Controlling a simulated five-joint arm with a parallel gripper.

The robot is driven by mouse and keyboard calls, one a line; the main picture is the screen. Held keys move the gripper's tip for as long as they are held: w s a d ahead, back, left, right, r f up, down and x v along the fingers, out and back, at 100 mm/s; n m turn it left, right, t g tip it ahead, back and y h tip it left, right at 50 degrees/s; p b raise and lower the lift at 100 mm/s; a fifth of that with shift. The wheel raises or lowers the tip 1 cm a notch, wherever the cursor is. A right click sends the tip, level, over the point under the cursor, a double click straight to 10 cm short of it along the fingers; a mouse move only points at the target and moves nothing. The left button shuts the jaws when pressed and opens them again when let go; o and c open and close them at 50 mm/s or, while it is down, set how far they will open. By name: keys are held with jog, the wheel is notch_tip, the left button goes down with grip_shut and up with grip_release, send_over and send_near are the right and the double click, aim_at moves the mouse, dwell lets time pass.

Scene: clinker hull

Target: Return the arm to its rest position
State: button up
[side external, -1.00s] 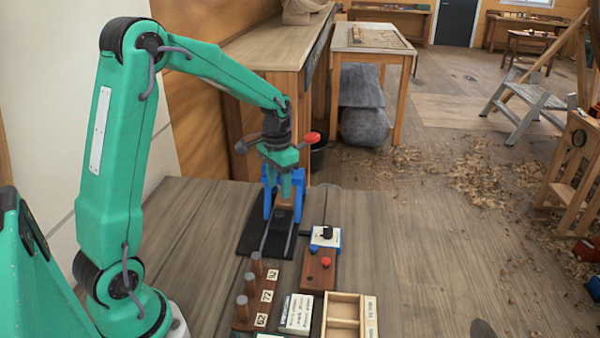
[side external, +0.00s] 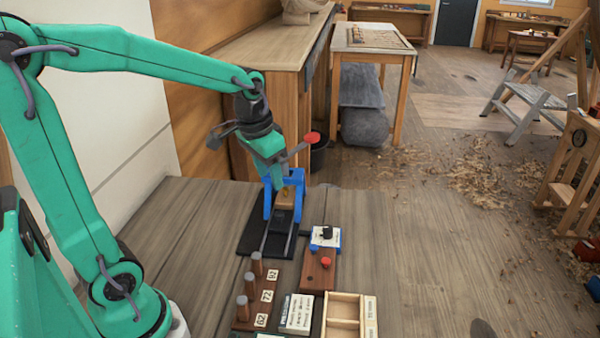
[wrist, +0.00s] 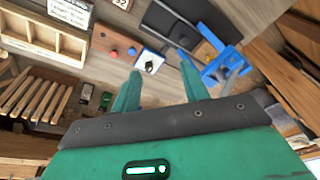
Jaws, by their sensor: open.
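My green arm reaches over the wooden table (side external: 365,260) from the left in the side view. My gripper (side external: 272,180) is at the blue bracket (side external: 268,203) on the black base plate, slightly above and in front of it in the picture. In the wrist view my gripper (wrist: 158,92) has its two green fingers spread apart with nothing between them. The blue bracket (wrist: 225,66) is to the right of the fingers there.
A brown block with a red knob and a white-and-blue box with a black knob (side external: 325,238) stand right of the base plate. A peg rack (side external: 262,296), cards and a divided wooden tray (side external: 330,318) lie in front. The table's right side is clear.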

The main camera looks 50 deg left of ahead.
jog(key=s+d+r+t, duration=0.3)
jog(key=s+d, duration=0.3)
jog(key=s, duration=0.5)
jog(key=shift+s, duration=0.35)
